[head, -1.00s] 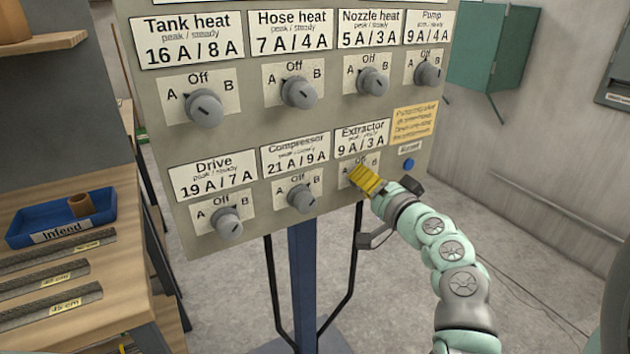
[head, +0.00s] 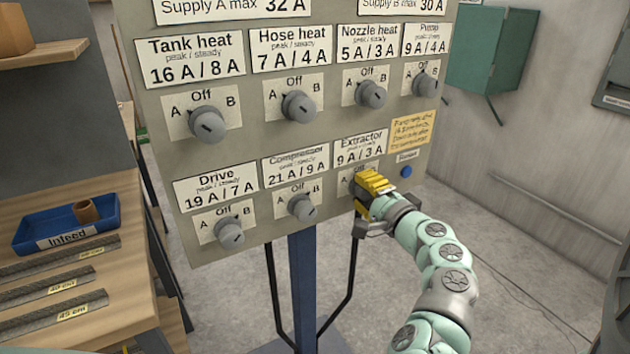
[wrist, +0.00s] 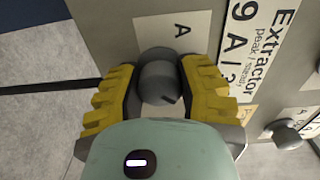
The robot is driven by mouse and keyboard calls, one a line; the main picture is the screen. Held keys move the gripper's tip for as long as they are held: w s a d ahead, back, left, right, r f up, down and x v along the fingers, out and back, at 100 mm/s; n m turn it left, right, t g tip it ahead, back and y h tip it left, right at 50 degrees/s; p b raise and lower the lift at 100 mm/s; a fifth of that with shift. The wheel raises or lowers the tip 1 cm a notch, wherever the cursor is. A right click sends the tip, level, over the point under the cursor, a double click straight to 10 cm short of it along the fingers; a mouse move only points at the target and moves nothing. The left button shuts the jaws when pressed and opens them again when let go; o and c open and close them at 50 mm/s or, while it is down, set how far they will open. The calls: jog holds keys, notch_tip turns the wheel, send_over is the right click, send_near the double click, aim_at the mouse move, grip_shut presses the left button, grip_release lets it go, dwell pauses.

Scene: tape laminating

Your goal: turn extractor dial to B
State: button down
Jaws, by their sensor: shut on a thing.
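The extractor dial (wrist: 160,80) is a grey knob on the panel, under the label "Extractor 9 A / 3 A" (head: 360,148). In the wrist view it sits between the two yellow fingers of my gripper (wrist: 160,92), which is shut on it. A plate marked "A" (wrist: 180,28) shows beside the dial; its B mark is hidden. In the head view my gripper (head: 372,186) covers most of the dial, so its pointer direction is hard to tell there. A dark mark shows on the knob in the wrist view.
The compressor dial (head: 301,207) is just left of my gripper, and the drive dial (head: 229,231) is further left. A blue button (head: 406,172) and a yellow note (head: 412,128) are to the right. Open floor lies right of the panel.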

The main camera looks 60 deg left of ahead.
jog(key=shift+m, duration=0.3)
jog(key=c, duration=0.5)
grip_release()
jog(key=d, duration=0.8)
jog(key=s+d, duration=0.1)
jog(key=d, duration=0.3)
jog(key=shift+r, duration=0.1)
